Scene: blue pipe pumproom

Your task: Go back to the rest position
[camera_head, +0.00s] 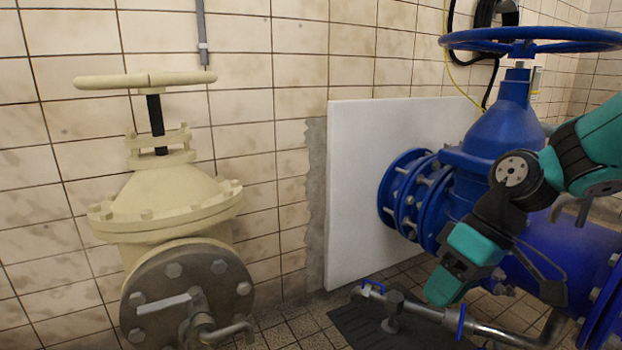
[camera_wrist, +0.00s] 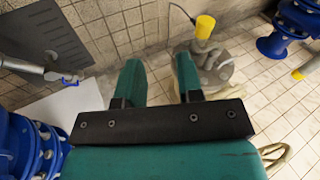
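My gripper (camera_head: 456,268) hangs at the right of the head view, in front of the blue valve (camera_head: 512,115) and its blue pipe. It points down and to the left, above the floor pipe (camera_head: 480,327). In the wrist view my gripper (camera_wrist: 158,78) shows two teal fingers standing apart with only floor and wall seen between them. It is open and holds nothing. The forearm reaches in from the right edge of the head view.
A cream valve (camera_head: 165,190) with a handwheel stands at left. A white panel (camera_head: 375,180) leans on the tiled wall behind the blue flanges. A dark floor plate (camera_head: 385,325) lies below. A yellow-topped fitting (camera_wrist: 205,28) shows beyond my fingers.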

